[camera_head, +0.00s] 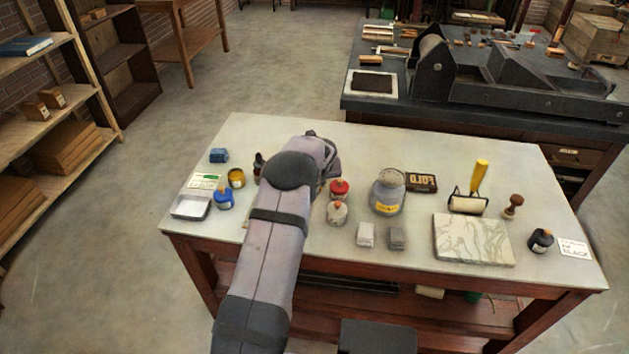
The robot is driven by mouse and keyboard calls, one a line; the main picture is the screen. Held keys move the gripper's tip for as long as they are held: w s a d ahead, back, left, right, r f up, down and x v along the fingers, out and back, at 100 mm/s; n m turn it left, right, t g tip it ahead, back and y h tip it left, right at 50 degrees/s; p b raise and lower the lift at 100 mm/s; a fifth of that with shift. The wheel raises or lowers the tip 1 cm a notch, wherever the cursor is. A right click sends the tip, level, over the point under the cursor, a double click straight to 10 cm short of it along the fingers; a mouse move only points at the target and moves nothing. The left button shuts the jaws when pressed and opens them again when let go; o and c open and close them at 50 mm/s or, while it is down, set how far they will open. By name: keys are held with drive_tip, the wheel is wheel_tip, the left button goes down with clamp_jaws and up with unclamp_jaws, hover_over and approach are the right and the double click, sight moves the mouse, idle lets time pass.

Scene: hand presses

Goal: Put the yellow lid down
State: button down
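A small yellow tin (236,178) stands at the left of the pale-topped table (400,140). Its top looks open and dark inside, with no separate lid visible on it. I cannot make out a loose yellow lid anywhere. My arm reaches over the table just right of the tin, and its wrist end is around the middle-left of the top. My gripper's fingers are hidden behind my own arm. Whether they hold anything does not show.
Right of my arm stand a red-lidded jar (339,189), a grey tin (388,191), a roller (467,202) and a marble slab (472,240).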

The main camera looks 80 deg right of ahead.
drive_tip(key=shift+f, duration=0.1)
drive_tip(key=c, duration=1.7)
unclamp_jaws()
drive_tip(key=shift+r, duration=0.35)
drive_tip(key=b+v, duration=0.1)
drive_tip(key=v, duration=1)
drive_tip(key=shift+s+a+r+b, duration=0.1)
drive_tip(key=shift+a+r+b, duration=0.1)
drive_tip(key=shift+a+b, duration=0.15)
